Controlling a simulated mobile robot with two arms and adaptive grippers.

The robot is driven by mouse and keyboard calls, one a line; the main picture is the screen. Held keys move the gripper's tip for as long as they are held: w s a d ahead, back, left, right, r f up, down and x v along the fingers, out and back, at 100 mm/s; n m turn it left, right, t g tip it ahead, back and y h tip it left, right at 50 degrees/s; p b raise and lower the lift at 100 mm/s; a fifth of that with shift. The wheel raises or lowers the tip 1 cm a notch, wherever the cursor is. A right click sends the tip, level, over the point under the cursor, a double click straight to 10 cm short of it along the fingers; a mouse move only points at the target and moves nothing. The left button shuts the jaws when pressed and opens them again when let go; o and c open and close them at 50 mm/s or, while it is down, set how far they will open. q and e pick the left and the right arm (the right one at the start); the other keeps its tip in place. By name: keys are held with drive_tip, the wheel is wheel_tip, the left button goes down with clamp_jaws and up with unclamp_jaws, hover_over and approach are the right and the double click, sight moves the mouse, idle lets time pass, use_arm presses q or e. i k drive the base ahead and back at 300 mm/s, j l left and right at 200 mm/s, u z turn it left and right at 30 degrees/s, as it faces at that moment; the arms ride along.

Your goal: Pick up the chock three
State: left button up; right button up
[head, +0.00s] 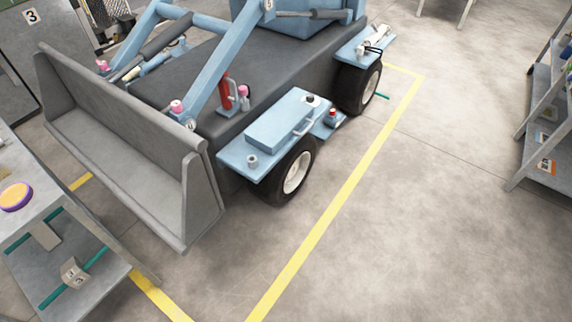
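A small pale grey block (74,273), which may be chock three, sits on the lower shelf of the grey table (60,300) at the lower left. It has dark marks on its faces, too small to read for certain. A teal strip lies on the shelf beside it. Neither of my grippers is in view.
A blue and grey loader (270,45) with a wide grey bucket (120,165) and black wheels stands in the middle. A purple and yellow round item (15,196) lies on the table top. A grey shelf rack (540,120) stands right. The floor at lower right is clear.

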sight(74, 274)
drive_tip(key=u, duration=2)
